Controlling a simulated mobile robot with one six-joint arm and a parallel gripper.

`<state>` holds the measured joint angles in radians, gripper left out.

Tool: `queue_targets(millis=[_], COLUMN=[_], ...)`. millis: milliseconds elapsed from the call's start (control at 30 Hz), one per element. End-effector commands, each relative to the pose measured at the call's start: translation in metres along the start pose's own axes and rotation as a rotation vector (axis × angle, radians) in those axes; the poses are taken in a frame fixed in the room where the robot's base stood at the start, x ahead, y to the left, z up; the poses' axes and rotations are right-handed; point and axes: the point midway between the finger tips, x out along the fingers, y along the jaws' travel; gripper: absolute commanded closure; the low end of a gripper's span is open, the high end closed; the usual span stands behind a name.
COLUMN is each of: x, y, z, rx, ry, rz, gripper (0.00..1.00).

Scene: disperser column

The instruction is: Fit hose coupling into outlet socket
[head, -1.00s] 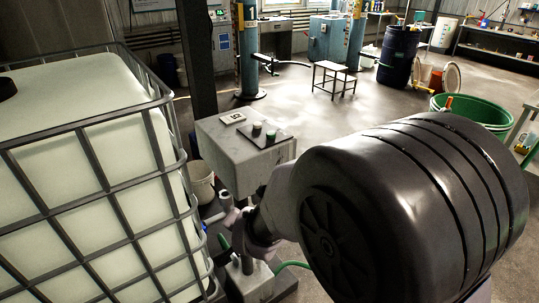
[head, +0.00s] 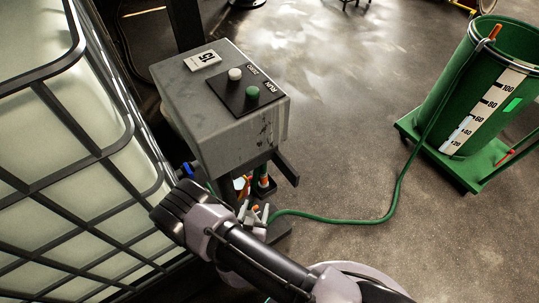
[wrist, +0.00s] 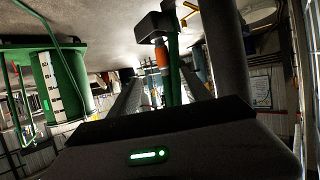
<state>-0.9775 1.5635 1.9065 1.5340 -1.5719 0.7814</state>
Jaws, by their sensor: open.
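In the head view my gripper (head: 253,210) is open, just below and in front of the grey control box. An orange part (head: 263,182), seemingly the hose coupling, stands close beyond the fingertips. In the wrist view, which looks upside down, an orange coupling-like piece (wrist: 163,57) with a pale band meets a black block (wrist: 155,27). It is beyond my fingers and apart from them. A green hose (head: 345,219) runs over the floor towards my gripper; its near end is hidden. I cannot tell which part is the outlet socket.
The grey control box (head: 225,125) with two buttons overhangs my gripper. A caged white tank (head: 60,180) is close on the left. A green scaled vessel (head: 470,105) on a green base stands at right, with an orange piece (head: 495,31) at its rim. The floor between is clear except for the hose.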

Motion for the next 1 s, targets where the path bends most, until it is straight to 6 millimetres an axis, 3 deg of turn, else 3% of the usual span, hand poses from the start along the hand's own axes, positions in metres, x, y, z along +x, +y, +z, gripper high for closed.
queue_targets(millis=[133, 433, 600, 800, 1000], x=[0.02, 0.106, 0.126, 0.165, 0.174], y=[0.002, 0.002, 0.0, -0.006, -0.006], z=[0.005, 0.006, 0.005, 0.011, 0.007], rx=[-0.003, -0.003, -0.005, -0.004, -0.007], ry=[0.005, 0.006, 0.005, 0.005, 0.004], rz=[0.002, 0.002, -0.001, 0.0, -0.002], gripper=[0.44, 0.44, 0.44, 0.44, 0.44])
